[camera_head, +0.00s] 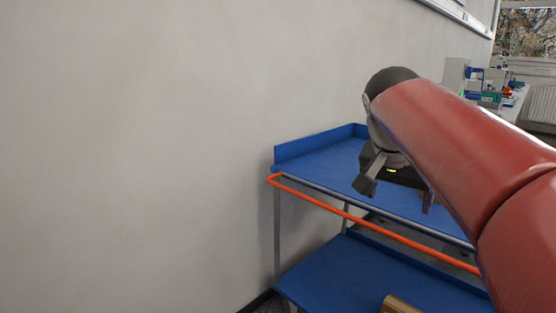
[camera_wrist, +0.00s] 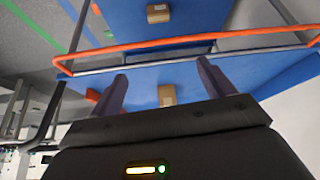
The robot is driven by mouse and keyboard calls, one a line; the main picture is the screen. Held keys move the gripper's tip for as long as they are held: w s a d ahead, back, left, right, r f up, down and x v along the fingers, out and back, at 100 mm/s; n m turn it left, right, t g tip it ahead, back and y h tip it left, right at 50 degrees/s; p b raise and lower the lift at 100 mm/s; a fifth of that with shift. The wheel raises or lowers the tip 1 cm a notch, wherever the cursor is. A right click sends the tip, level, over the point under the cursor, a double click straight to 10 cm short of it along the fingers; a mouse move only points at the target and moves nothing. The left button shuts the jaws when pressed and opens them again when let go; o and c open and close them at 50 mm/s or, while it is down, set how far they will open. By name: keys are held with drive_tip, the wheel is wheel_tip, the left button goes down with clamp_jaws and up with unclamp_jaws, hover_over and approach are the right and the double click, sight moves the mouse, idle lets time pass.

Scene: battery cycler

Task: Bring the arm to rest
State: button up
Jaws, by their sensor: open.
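My red arm (camera_head: 455,130) reaches in from the right of the head view, above a blue two-shelf cart (camera_head: 315,150). My gripper (camera_head: 400,190) hangs at its end with the two fingers spread apart and nothing between them. In the wrist view my gripper (camera_wrist: 162,72) also shows open and empty, with the cart's orange rail (camera_wrist: 190,40) beyond its fingertips. I cannot tell the exact height of the fingers over the upper shelf. The arm hides much of the cart's right side.
A small brown box (camera_head: 400,305) lies on the lower shelf. The wrist view shows two brown boxes, one (camera_wrist: 158,13) near the top and another (camera_wrist: 167,95) between the fingers' lines. A plain wall (camera_head: 130,150) fills the left. A cluttered bench (camera_head: 490,90) stands far right.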

drive_tip(key=s+a+f+n+y, duration=0.2)
drive_tip(key=s+a+f+n, duration=0.1)
drive_tip(key=s+f, duration=0.6)
drive_tip(key=s+a+f+n+t+y, duration=0.1)
drive_tip(key=s+a+f+n, duration=0.2)
drive_tip(key=s+f, duration=0.6)
drive_tip(key=shift+f+n+y, duration=0.4)
drive_tip(key=shift+f+n, duration=0.35)
drive_tip(key=shift+n, duration=0.05)
drive_tip(key=shift+s, duration=0.1)
